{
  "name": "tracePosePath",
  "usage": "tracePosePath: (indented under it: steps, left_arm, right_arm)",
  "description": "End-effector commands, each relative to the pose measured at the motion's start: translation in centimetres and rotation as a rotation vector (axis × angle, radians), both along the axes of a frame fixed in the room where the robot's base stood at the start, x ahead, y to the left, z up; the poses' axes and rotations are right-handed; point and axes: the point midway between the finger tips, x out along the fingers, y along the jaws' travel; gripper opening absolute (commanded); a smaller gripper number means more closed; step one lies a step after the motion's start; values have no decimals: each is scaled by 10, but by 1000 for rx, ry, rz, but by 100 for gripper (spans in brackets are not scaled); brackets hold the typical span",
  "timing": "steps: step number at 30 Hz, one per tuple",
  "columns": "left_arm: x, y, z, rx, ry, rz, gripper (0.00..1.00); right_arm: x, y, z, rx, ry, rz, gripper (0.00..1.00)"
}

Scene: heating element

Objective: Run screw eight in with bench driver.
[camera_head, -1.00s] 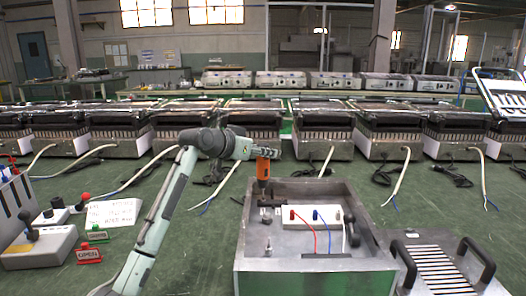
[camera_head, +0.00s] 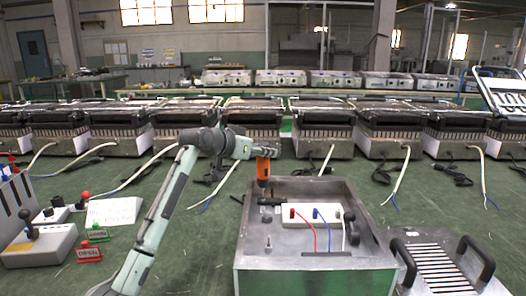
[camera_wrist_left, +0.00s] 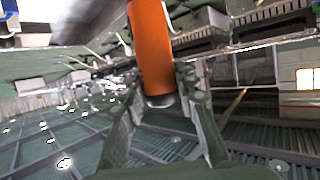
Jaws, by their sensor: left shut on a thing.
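My left gripper (camera_head: 268,151) is shut on the orange bench driver (camera_head: 263,169) and holds it upright, tip down, over the back left part of the open metal housing (camera_head: 310,262). The driver also shows large in the left wrist view (camera_wrist_left: 152,48), between the fingers. Its tip is near a dark piece in the housing; I cannot tell whether it touches a screw. A white terminal block (camera_head: 311,214) with red and blue plugs and wires sits in the housing. Which screw is number eight cannot be told. My right gripper is not in view.
A grill plate with black handles (camera_head: 437,268) lies to the right of the housing. A row of grills (camera_head: 253,132) with loose cables stands behind.

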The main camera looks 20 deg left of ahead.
Motion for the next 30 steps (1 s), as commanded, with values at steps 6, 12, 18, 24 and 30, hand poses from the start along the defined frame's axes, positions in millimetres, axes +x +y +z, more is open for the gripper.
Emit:
tracePosePath:
  steps: [6,12,18,24,30]
  left_arm:
    - [1,0,17,0,-6,0,0]
    - [0,0,33,-1,-8,0,0]
    - [0,1,49,0,-9,1,0]
    - [0,0,52,-1,-6,1,0]
    - [0,0,52,-1,-7,1,0]
  right_arm:
    - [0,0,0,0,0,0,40]
    - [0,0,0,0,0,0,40]
    - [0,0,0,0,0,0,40]
    - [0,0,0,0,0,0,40]
    - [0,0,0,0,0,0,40]
